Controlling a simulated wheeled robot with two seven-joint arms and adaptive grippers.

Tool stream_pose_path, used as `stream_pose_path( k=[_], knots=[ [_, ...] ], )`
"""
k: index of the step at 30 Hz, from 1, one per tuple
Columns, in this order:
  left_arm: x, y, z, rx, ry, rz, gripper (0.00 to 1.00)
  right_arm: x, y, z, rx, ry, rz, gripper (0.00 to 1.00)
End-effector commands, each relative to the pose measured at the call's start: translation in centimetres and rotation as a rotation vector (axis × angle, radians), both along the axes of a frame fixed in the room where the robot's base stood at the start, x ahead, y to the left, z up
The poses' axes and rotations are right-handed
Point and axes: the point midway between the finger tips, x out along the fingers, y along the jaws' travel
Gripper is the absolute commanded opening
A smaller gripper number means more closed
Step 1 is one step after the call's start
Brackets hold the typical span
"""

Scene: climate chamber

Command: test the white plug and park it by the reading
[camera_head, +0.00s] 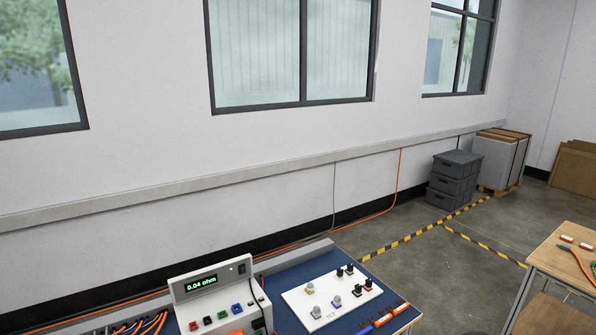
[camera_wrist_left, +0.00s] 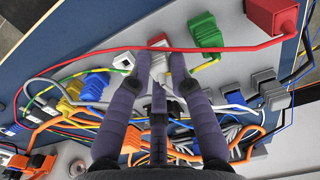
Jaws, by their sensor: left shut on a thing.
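My left gripper (camera_wrist_left: 160,62) shows in the left wrist view, its dark fingers close together and shut on a small pale piece that looks like the white plug (camera_wrist_left: 159,72); the fingers hide much of it. A whitish connector (camera_wrist_left: 124,62) lies just left of the fingertips. In the head view a white test meter (camera_head: 205,292) stands on the blue table, and its green display (camera_head: 202,283) reads 0.04 ohm. A white board (camera_head: 331,298) to its right carries several black and grey pieces. Neither gripper shows in the head view.
In the left wrist view, red, yellow-green, orange and white cables cross around the fingers. A green plug (camera_wrist_left: 205,32), a red block (camera_wrist_left: 272,16) and several grey plugs (camera_wrist_left: 270,88) lie close by. Orange connectors (camera_head: 396,307) line the table's right edge.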

Motion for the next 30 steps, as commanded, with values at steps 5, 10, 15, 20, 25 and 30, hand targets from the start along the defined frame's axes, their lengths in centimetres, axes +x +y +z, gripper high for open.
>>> stream_pose_path(
  k=[5,10,15,20,25,30],
  knots=[
    [-0.01,0.01,-0.24,0.000,0.000,0.000,0.00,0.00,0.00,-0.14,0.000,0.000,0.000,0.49],
    [-0.01,0.01,-0.41,0.000,0.000,0.000,0.00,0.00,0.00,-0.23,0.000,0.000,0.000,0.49],
    [0.00,0.01,-0.58,0.000,0.000,0.000,0.00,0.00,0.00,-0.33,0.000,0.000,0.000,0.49],
    [0.00,0.01,-0.68,0.000,0.000,0.000,0.00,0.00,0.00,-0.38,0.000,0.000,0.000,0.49],
    [0.00,0.01,-0.67,0.000,0.000,0.000,0.00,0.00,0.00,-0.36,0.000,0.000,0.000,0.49],
    [0.00,0.01,-0.66,0.000,0.000,0.000,0.48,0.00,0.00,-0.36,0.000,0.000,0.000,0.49]
  ],
)
